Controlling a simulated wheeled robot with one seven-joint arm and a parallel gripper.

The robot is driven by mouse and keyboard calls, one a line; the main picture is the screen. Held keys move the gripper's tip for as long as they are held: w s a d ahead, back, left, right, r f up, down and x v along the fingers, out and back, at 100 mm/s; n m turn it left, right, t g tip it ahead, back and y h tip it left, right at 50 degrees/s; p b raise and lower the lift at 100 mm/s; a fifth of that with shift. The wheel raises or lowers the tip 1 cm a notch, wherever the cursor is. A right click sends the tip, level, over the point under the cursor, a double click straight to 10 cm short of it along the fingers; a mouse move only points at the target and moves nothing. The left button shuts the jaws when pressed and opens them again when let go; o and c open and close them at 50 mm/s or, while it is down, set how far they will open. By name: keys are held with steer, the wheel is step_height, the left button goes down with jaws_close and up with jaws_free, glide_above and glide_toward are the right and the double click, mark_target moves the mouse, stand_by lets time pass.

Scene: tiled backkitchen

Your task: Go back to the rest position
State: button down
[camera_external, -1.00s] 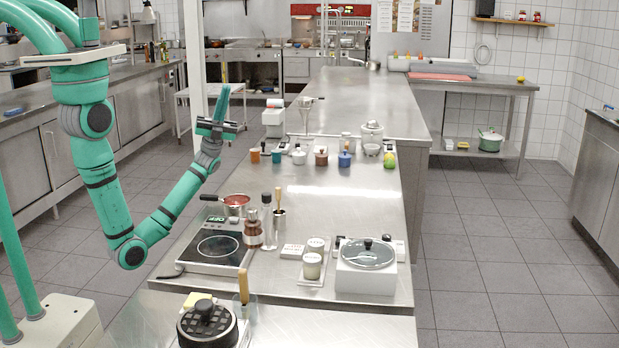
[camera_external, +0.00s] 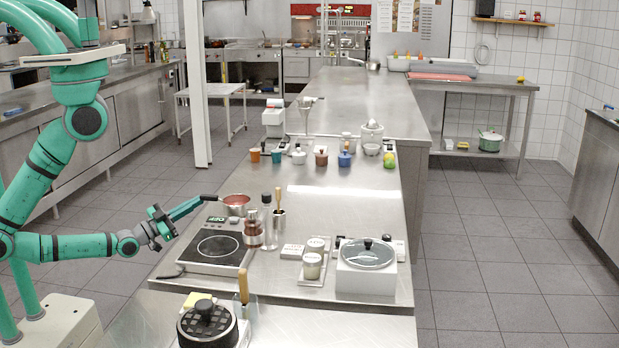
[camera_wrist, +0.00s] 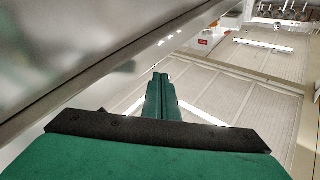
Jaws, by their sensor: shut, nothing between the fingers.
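My gripper (camera_external: 190,208) is at the left of the counter in the external view, its green fingers closed together and pointing up and to the right. Nothing is held. In the picture its tips end close to the black handle of a small saucepan (camera_external: 236,208) with red contents; I cannot tell how far apart they are in depth.
A white appliance with a glass lid (camera_external: 367,262) stands on the right. Open tiled floor (camera_external: 95,275) lies left of the counter.

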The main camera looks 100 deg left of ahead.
steer(key=s+d+f+m+h, duration=0.1)
steer(key=d+m+h, duration=0.4)
steer(key=d+h, duration=0.9)
steer(key=d+f, duration=0.1)
steer(key=d, duration=0.8)
steer(key=shift+s+d+h, duration=0.15)
steer(key=shift+h, duration=0.25)
stand_by(1.1)
